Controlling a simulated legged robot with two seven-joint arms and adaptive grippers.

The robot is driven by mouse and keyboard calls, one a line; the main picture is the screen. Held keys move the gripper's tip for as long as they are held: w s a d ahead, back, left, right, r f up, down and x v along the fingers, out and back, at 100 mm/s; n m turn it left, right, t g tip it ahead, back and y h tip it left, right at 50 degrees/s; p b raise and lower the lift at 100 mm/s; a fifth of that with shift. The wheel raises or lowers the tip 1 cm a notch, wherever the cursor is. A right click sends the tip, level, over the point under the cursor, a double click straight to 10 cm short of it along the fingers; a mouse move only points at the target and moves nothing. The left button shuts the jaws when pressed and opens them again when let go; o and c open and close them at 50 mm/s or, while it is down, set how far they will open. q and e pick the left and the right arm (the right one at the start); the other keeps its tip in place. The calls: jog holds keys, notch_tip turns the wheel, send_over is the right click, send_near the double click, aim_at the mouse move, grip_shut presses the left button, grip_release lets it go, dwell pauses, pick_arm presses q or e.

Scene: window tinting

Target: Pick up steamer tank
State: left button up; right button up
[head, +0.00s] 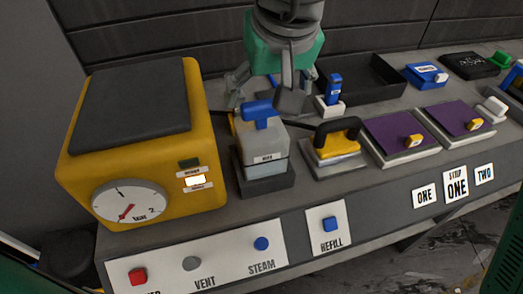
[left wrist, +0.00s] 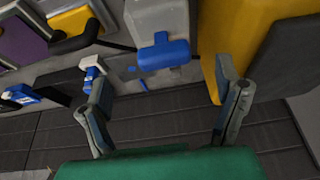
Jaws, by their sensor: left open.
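The steamer tank (head: 263,150) is a grey, see-through box with a blue handle (head: 260,113) on top. It stands upright in a dark base on the bench, right of the yellow machine. In the left wrist view the tank (left wrist: 157,20) is at the top middle, its blue handle (left wrist: 163,56) toward my fingers. My left gripper (head: 262,97) is open and empty. It hangs above and behind the tank, with its fingers spread on both sides of the handle, apart from it. The fingers (left wrist: 165,82) also show in the left wrist view. My right gripper is not seen.
The yellow steamer machine (head: 185,120) with a dial stands close on the left. A yellow iron (head: 333,150) with a black handle is close on the right. A blue and white bottle-like item (head: 332,95) stands behind it. Purple pads (head: 397,135) lie further right. Buttons line the front.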

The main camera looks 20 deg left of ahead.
aim_at(262, 106)
pick_arm(q)
jog(key=x, duration=0.3)
jog(key=shift+a+f+b, duration=0.15)
jog(key=shift+a+b, duration=0.15)
jog(key=shift+a, duration=0.1)
jog(key=x, duration=0.2)
jog(key=b+x, duration=0.1)
jog(key=x, duration=0.1)
jog(key=shift+w+d+f, duration=0.1)
jog(key=shift+w+f, duration=0.1)
jog(key=shift+w, duration=0.15)
jog(key=shift+r, duration=0.1)
jog(key=c, duration=1.8)
jog(key=shift+o, duration=0.2)
